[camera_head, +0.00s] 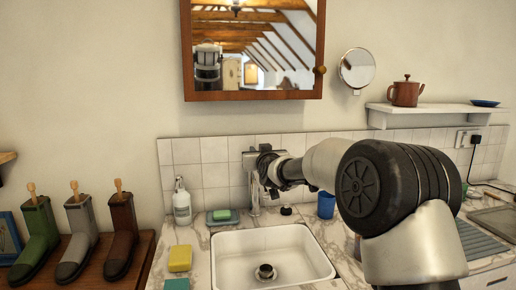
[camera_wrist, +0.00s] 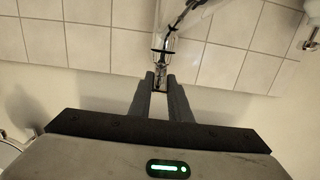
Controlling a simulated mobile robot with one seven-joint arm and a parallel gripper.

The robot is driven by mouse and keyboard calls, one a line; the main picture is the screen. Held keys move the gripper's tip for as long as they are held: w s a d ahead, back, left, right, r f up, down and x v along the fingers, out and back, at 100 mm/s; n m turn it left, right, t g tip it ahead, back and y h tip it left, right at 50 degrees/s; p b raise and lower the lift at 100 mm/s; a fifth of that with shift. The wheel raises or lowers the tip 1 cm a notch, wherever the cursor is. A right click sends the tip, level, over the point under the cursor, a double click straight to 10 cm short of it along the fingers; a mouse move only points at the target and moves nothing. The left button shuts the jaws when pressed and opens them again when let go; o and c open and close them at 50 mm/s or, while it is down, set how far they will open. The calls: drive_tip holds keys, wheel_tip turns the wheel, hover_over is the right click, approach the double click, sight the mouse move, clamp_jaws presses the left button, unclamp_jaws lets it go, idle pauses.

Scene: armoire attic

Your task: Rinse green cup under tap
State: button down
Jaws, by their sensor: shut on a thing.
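The tap (camera_head: 254,205) stands at the back of the white sink (camera_head: 225,266), against the tiled wall. My gripper (camera_head: 257,160) is at the top of the tap, with my arm reaching in from the right. In the wrist view my gripper (camera_wrist: 160,82) has its two fingers close together on a small part of the tap; the metal tap (camera_wrist: 167,43) shows just beyond the fingertips. Which part is held is hard to make out. No green cup shows in either view. No running water is visible.
A yellow sponge (camera_head: 180,258) lies nearer. A mirror cabinet (camera_head: 253,95) hangs above; a shelf (camera_head: 432,112) with a teapot is at right. The sink holds nothing visible.

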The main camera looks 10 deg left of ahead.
drive_tip(key=c, duration=1.6)
unclamp_jaws()
drive_tip(key=shift+c, duration=0.2)
drive_tip(key=shift+s, duration=0.1)
drive_tip(key=v, duration=1.7)
drive_tip(key=shift+s+d, duration=0.1)
drive_tip(key=shift+s, duration=0.05)
